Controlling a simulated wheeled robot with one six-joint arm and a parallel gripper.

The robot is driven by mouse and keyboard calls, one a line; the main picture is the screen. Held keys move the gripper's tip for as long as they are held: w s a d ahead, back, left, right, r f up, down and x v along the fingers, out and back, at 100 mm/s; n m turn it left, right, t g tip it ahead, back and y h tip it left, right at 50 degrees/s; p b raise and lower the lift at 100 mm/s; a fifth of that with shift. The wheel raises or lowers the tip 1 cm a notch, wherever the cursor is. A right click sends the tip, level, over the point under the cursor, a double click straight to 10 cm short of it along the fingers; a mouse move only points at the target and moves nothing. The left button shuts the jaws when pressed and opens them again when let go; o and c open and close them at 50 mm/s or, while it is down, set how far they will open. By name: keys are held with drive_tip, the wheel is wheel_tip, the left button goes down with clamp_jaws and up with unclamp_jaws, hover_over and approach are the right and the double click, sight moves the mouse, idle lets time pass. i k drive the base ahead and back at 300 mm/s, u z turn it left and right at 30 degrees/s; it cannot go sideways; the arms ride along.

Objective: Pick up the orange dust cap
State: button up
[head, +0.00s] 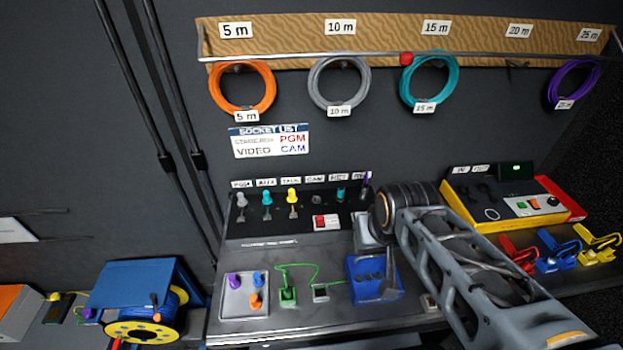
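The orange dust cap (254,300) is at the lower right of a small light grey tray (233,308) on the left part of the bench. A purple cap (234,280) and a blue cap (258,278) sit in the same tray. My arm reaches in from the lower right, and its dark wrist end is over the back of the bench, well to the right of the tray. The fingers of my gripper cannot be made out there, so its opening does not show. Nothing of mine touches the orange cap.
A green connector (288,294) with a cord and a blue bin (374,282) stand right of the tray. A socket panel (325,205) stands behind. A blue and yellow cable reel (146,326) is at left. Coiled cables hang above. The bench front is clear.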

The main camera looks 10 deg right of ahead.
sight(256, 302)
drive_tip(key=u, duration=0.45)
drive_tip(key=k, duration=1.05)
drive_tip(key=u, duration=0.5)
drive_tip(key=i, duration=0.65)
drive_tip(key=u, duration=0.05)
